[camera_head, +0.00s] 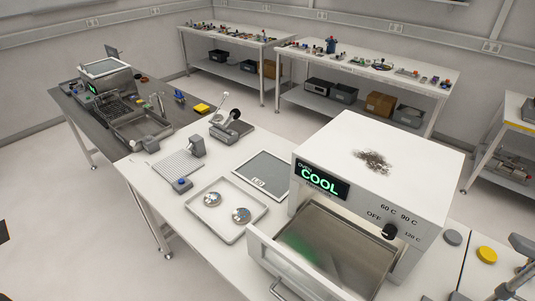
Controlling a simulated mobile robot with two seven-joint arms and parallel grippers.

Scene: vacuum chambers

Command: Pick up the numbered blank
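Two round shiny metal discs lie in a shallow pale tray (231,239) on the white bench. One disc (211,199) is at the tray's back left and the other disc (241,215) is nearer the front right. They look like blanks, but any number on them is too small to read. Neither of my grippers can be made out. A small dark shape cut off at the left edge cannot be identified.
A dark mat (263,173) lies behind the tray. A ribbed plate (177,165) and a clamp device (232,126) are farther left. Side benches stand behind.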

